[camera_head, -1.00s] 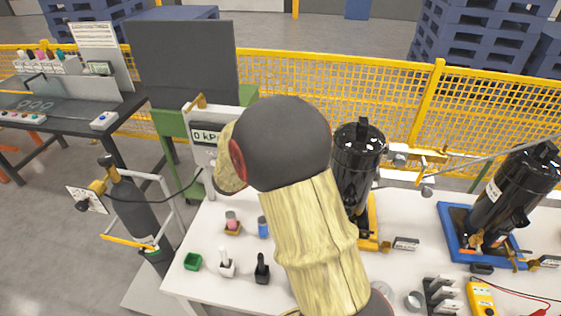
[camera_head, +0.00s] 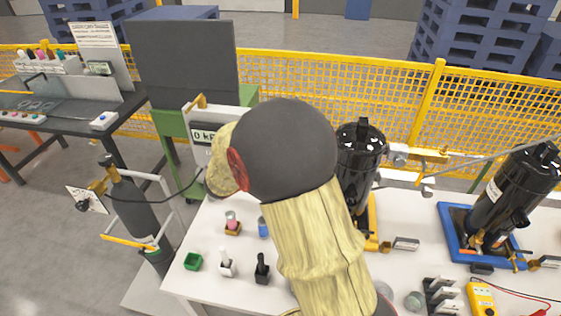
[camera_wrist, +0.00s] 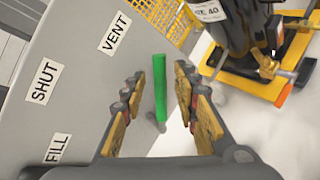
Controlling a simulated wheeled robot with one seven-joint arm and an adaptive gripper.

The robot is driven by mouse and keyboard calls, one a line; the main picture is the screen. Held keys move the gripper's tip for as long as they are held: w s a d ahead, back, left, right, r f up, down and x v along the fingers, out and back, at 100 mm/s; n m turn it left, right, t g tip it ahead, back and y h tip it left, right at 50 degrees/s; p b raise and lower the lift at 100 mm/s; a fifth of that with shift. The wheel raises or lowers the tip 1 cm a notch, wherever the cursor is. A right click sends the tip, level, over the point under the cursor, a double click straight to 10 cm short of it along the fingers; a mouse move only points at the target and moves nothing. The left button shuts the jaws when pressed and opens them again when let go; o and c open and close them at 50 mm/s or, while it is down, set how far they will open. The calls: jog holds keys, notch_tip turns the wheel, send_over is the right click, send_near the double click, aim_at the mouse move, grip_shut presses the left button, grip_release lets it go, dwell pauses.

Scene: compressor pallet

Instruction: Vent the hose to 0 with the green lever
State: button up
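The green lever (camera_wrist: 160,88) stands out in front of a grey panel in the wrist view. My gripper (camera_wrist: 158,95) is open, with one finger on each side of the lever and a gap showing on both sides. The panel carries the labels VENT (camera_wrist: 115,33), SHUT (camera_wrist: 43,81) and FILL (camera_wrist: 57,148). In the head view, my arm covers the lever and my gripper. The pressure display (camera_head: 203,135) shows beside my arm, partly covered, with a 0 at its left; the rest of its reading is hidden.
A black compressor (camera_head: 359,165) stands on a yellow base just right of my arm. Another (camera_head: 515,195) stands on a blue base farther right. A gas cylinder (camera_head: 137,215) with a black hose stands left of the white table (camera_head: 205,285). Small holders and tools lie along the table's front.

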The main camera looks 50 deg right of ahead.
jog(key=v, duration=0.9)
jog(key=shift+a, duration=0.1)
